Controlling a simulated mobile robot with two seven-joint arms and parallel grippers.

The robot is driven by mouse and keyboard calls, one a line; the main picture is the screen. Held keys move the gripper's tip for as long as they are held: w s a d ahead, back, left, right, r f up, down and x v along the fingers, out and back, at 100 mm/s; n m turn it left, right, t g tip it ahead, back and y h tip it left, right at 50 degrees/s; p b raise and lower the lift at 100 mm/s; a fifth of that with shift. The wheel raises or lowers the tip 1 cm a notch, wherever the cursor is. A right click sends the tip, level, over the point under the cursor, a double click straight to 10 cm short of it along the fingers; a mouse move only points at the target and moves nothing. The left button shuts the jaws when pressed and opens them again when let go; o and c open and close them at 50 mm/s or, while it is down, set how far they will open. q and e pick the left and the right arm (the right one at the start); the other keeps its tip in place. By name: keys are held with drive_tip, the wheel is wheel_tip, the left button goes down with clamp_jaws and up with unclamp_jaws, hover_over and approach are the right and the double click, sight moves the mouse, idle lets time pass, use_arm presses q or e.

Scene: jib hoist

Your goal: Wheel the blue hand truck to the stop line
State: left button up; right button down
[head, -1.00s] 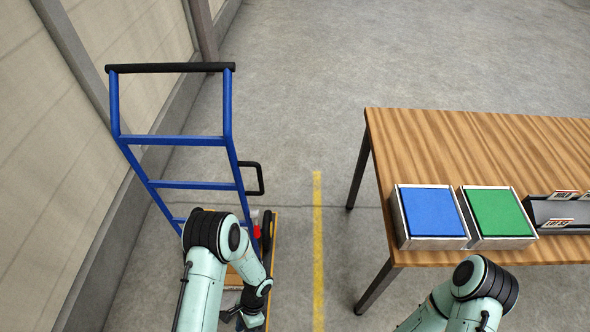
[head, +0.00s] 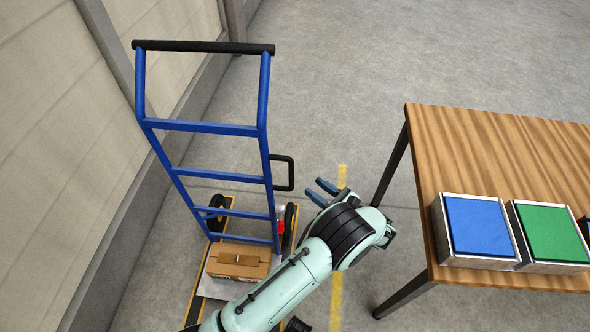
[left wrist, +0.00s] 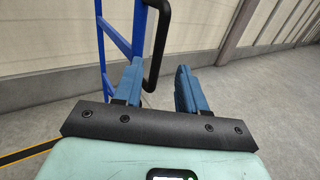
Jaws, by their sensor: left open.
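The blue hand truck (head: 220,178) stands upright beside the left wall, with a black top bar and a black side handle (head: 292,172). A cardboard box (head: 238,261) sits low at its base. In the head view my left gripper (head: 322,193) is open and empty, just right of the side handle and apart from it. In the left wrist view the side handle (left wrist: 162,40) shows ahead, between the open fingers (left wrist: 158,82) in the picture. A yellow floor strip (head: 336,290) runs beside the truck; I cannot tell whether it is the stop line. My right gripper is not in view.
A wooden table (head: 440,130) stands at the right, carrying a blue-topped box (head: 478,226) and a green-topped box (head: 551,233). The wall (head: 50,130) is close to the truck's left. Open concrete floor (head: 350,70) lies beyond the truck and table.

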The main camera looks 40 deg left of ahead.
sight(291, 171)
use_arm(q)
drive_tip(key=a, duration=0.7)
drive_tip(key=w+a, duration=0.1)
drive_tip(key=a, duration=0.2)
drive_tip(key=shift+a, duration=0.3)
clamp_jaws()
